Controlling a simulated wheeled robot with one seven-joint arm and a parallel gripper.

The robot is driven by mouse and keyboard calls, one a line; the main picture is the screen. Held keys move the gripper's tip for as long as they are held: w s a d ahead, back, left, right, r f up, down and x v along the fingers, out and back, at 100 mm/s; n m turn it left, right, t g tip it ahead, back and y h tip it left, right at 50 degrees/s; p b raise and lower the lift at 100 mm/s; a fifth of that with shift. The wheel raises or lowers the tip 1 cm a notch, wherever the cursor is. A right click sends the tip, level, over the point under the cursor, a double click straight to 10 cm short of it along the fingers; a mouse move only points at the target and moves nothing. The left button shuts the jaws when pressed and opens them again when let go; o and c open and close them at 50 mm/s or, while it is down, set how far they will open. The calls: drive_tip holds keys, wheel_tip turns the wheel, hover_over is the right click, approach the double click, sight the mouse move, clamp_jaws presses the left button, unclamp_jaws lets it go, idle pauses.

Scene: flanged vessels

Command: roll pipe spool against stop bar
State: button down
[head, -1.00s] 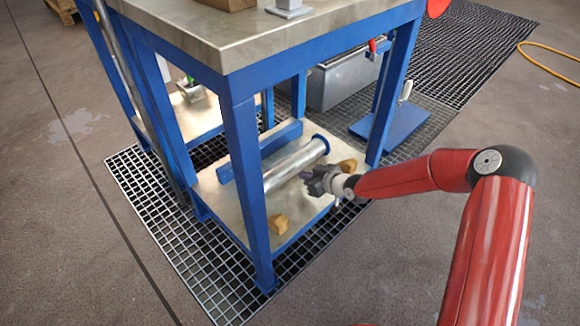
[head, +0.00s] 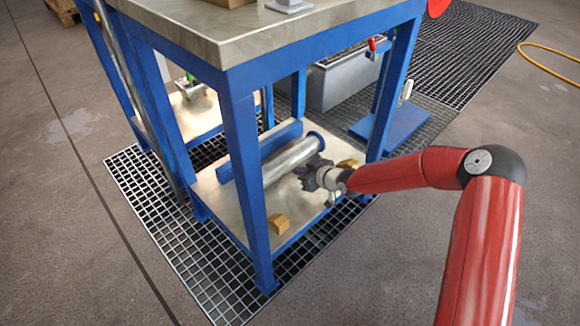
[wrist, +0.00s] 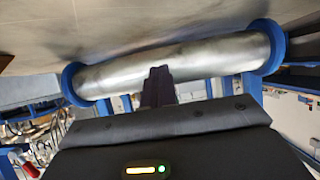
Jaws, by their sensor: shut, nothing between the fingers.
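The pipe spool (head: 290,160), a silver cylinder with blue flanges, lies on the lower shelf (head: 300,205) of the blue-framed bench. It also shows across the top of the wrist view (wrist: 180,62). The blue stop bar (head: 283,139) lies behind the spool, with little or no visible gap between them; I cannot tell if they touch. My gripper (head: 307,174) is shut and empty at the near side of the spool. In the wrist view its fingertips (wrist: 158,74) overlap the spool's lower edge, at or very close to its surface. A bench leg hides part of the spool.
Two tan wedge blocks stand on the shelf, one near the front (head: 278,224) and one at the right (head: 347,165). The blue bench legs (head: 247,180) and the worktop (head: 270,30) frame the space. A grey bin (head: 343,80) stands behind.

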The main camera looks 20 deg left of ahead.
sight(289, 161)
drive_tip(key=shift+w+a+b, duration=0.1)
drive_tip(key=shift+w+a, duration=0.3)
drive_tip(key=shift+a, duration=0.65)
drive_tip(key=shift+w+a+b, duration=0.15)
drive_tip(key=shift+w+a, duration=0.3)
drive_tip(key=shift+a, duration=0.55)
drive_tip(key=shift+w+a+b, duration=0.1)
drive_tip(key=shift+w+a, duration=0.3)
drive_tip(key=shift+a, duration=0.65)
drive_tip(key=shift+d, duration=0.1)
drive_tip(key=shift+s+d+p, duration=0.1)
drive_tip(key=shift+s+d, duration=0.35)
drive_tip(key=shift+d, duration=0.6)
drive_tip(key=shift+s+d+p, duration=0.15)
drive_tip(key=shift+s+d, duration=0.3)
drive_tip(key=shift+d, duration=0.6)
drive_tip(key=shift+s+d+p, duration=0.1)
drive_tip(key=shift+s+d, duration=0.35)
drive_tip(key=shift+d, duration=0.6)
drive_tip(key=p+v, duration=0.1)
drive_tip(key=v, duration=0.7)
drive_tip(key=shift+p, duration=0.3)
